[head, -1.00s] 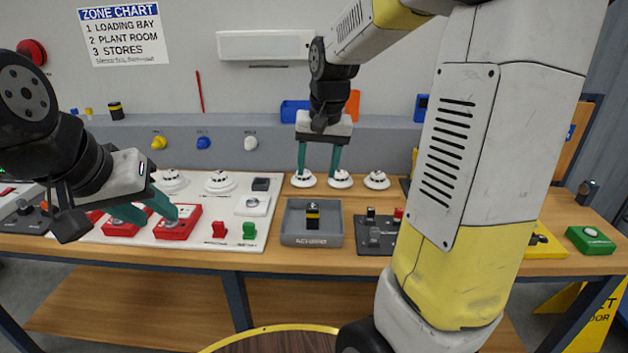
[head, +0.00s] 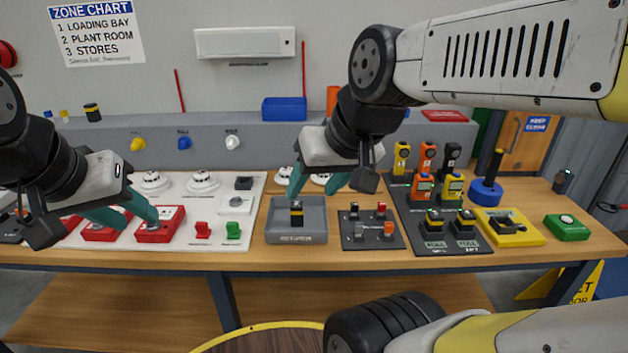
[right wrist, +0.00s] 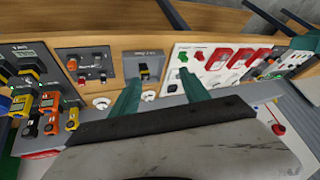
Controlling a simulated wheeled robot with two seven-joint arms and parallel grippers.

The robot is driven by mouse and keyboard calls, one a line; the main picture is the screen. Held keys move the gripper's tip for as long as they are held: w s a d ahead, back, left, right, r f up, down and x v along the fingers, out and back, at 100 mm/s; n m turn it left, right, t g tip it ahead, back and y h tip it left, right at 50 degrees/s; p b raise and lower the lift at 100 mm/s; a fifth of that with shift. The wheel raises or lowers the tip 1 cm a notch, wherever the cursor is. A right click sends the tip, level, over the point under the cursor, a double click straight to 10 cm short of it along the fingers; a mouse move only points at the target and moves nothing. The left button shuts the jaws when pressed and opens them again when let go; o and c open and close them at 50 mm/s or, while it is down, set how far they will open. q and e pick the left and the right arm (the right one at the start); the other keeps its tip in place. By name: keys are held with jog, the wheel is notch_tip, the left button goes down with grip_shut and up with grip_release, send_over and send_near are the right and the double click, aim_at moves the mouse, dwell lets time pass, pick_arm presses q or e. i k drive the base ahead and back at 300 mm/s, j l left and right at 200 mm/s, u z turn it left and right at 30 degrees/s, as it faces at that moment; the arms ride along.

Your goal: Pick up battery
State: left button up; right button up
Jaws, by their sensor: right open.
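A black battery with a yellow band (head: 296,213) stands upright in a grey tray (head: 296,239) at mid-bench. The tray also shows in the right wrist view (right wrist: 150,57), with the battery (right wrist: 145,72) dark inside. My right gripper (head: 310,194) is open and empty, with its teal fingers just above and behind the battery, apart from it. In the right wrist view its fingertips (right wrist: 159,77) point toward the tray. My left gripper (head: 142,222) hangs over the red button boxes at the left; its fingers look apart with nothing clearly between them.
A dark plate with small switches (head: 371,230) is right of the tray. Further right, a black charging board (head: 450,247) holds several devices and banded batteries. A white panel (head: 215,240) with red boxes and detectors is left. Another banded cylinder (head: 92,112) stands on the back ledge.

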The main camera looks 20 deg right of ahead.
aim_at(434, 218)
jog(key=l+z, duration=0.1)
jog(key=z, duration=0.65)
jog(key=l+z, duration=0.15)
jog(key=z, duration=0.65)
jog(key=u, duration=1.6)
jog(key=l+z, duration=0.1)
jog(key=z, duration=1.5)
jog(key=j+z, duration=0.2)
jog(key=z, duration=0.15)
jog(key=j+z, duration=0.2)
jog(key=z, duration=0.15)
jog(key=i, duration=0.05)
